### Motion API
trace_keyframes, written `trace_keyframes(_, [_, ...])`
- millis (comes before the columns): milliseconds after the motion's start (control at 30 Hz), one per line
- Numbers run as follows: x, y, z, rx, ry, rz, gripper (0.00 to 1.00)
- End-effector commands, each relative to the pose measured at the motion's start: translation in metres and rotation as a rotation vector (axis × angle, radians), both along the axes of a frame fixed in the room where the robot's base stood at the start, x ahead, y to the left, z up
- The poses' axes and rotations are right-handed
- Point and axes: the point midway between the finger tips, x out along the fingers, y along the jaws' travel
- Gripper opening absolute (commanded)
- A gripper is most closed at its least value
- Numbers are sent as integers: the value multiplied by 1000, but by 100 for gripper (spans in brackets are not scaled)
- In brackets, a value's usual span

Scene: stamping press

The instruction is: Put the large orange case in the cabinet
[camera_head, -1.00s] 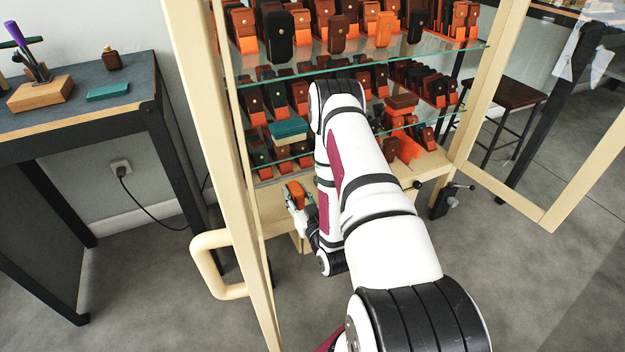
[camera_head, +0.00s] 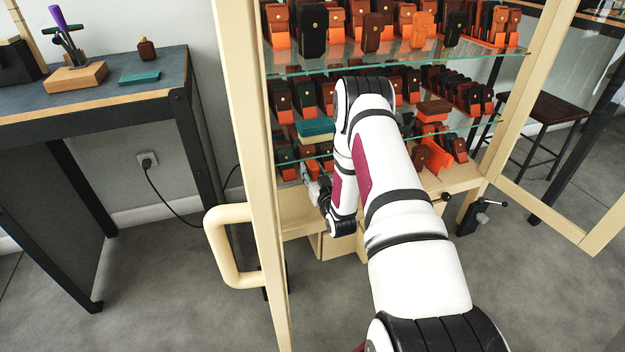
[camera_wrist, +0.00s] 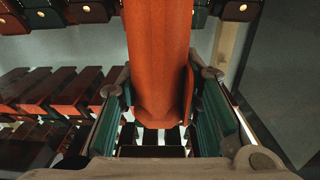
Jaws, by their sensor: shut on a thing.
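The large orange case (camera_wrist: 158,60) fills the middle of the wrist view, between the two fingers of my gripper (camera_wrist: 160,110). My gripper is shut on it. In the head view my gripper (camera_head: 314,180) is by the left part of the cabinet's lower shelf, partly hidden by my arm, and the held case cannot be made out clearly there. The cabinet (camera_head: 243,110) has a pale wood frame, glass shelves and open doors. Its shelves hold rows of brown, black, green and orange cases.
The cabinet's left door handle (camera_head: 222,262) stands near my arm. The right door (camera_head: 560,225) is swung open. A dark workbench (camera_head: 100,100) is at the left and a stool (camera_head: 545,112) at the right. A teal case (camera_head: 315,127) lies flat on a shelf.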

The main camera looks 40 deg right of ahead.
Motion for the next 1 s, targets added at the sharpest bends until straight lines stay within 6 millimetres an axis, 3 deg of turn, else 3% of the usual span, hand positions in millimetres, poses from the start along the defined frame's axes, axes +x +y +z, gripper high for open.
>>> trace_keyframes(33, [-1,0,-12,1,1,0,1])
trace_keyframes(133, [0,0,-22,0,-1,0,1])
trace_keyframes(533, [0,0,-26,0,0,0,1])
trace_keyframes(567, [0,0,-25,0,0,0,37])
trace_keyframes(633, [0,0,-25,0,-1,0,53])
trace_keyframes(1000, [0,0,-22,-2,-2,0,53])
